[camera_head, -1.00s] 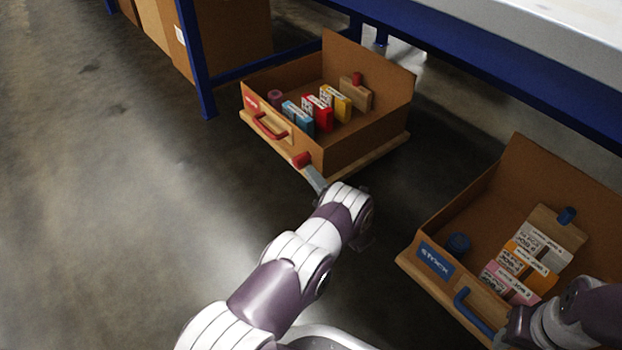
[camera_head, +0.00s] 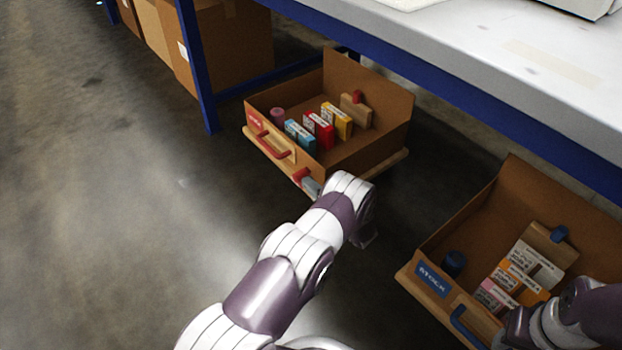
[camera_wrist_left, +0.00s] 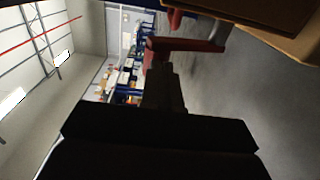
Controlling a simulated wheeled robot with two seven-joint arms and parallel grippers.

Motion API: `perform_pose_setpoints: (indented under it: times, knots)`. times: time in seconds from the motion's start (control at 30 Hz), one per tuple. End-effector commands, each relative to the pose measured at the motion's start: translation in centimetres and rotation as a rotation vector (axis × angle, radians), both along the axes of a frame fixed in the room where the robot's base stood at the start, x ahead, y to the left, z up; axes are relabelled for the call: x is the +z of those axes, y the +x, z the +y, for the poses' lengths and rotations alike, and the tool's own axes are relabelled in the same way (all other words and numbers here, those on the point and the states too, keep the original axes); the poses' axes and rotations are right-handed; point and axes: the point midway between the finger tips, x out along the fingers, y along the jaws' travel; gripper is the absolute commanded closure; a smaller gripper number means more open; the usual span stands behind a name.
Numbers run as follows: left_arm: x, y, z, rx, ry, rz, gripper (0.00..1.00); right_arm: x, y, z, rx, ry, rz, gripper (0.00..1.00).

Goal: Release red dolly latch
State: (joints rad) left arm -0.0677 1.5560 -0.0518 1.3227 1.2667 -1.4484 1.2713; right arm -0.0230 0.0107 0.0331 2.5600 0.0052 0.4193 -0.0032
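The red dolly latch (camera_head: 301,175) is a small red piece at the front right corner of the low wooden dolly (camera_head: 396,160) that carries the red-labelled cardboard bin (camera_head: 385,130). My left gripper (camera_head: 311,187) is right at the latch, its grey fingers touching or nearly touching it. In the left wrist view a red lever (camera_wrist_left: 190,45) lies across the far end of my dark gripper (camera_wrist_left: 163,88). Whether the fingers are closed around it is unclear. Part of my right arm shows at the lower right; its gripper's fingers cannot be made out.
The bin has a red handle (camera_head: 272,147) and holds several small boxes. A second bin (camera_head: 500,220) with a blue handle (camera_head: 466,328) stands at the right. A table with blue rails (camera_head: 450,85) overhangs behind both bins. The floor at left is clear.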

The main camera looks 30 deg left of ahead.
Motion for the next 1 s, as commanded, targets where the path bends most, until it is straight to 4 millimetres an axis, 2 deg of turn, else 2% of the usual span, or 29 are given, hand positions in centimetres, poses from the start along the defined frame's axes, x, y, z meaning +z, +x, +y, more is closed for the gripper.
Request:
perform_pose_setpoints:
  times: [0.03,0.1,0.2,0.5,0.83,1.0]
  knots:
    - [1.6,0.0,0.2,0.003,-0.037,0.014,1.00,2.2,0.0,0.0,0.000,0.000,0.000,0.57]
    - [1.7,0.0,0.4,0.003,-0.062,0.026,1.00,3.3,0.0,0.0,0.000,0.000,0.000,0.57]
    - [2.0,0.3,1.0,0.003,-0.059,0.026,1.00,4.5,0.0,0.0,0.000,0.000,0.000,0.57]
    - [3.2,1.4,3.5,0.003,-0.318,0.129,1.00,7.4,0.0,0.0,0.000,0.000,0.000,0.57]
    - [3.0,2.4,5.8,0.002,-0.547,0.223,1.00,8.2,0.0,0.0,0.000,0.000,0.000,0.57]
    - [2.8,2.7,6.5,0.001,-0.566,0.234,1.00,8.1,0.0,0.0,0.000,0.000,0.000,0.57]
